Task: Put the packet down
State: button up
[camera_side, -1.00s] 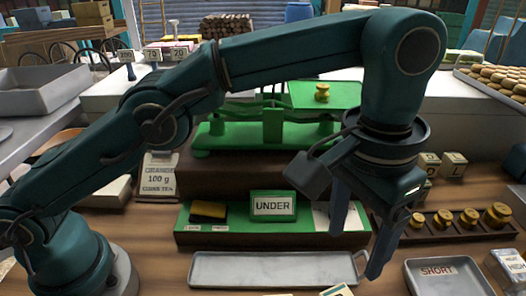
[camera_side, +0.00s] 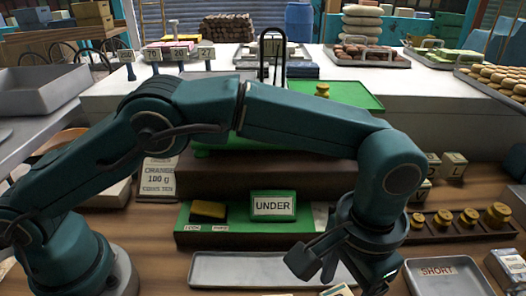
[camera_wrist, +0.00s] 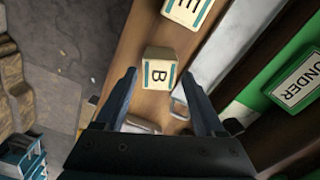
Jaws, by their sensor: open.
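A small tan item (camera_wrist: 143,124) shows partly, mostly hidden behind the gripper body.
The green UNDER sign (camera_side: 273,206) stands behind the tray. A SHORT tray (camera_side: 447,282) and brass weights in a rack (camera_side: 468,218) are at the right. The green scale pan (camera_side: 345,94) is behind my arm. In the wrist view, floor (camera_wrist: 60,60) lies beyond the table edge.

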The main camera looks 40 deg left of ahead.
notch_tip(320, 180, down, 5)
jog(key=shift+d, duration=0.1)
grip_shut()
jog(key=shift+r, duration=0.2)
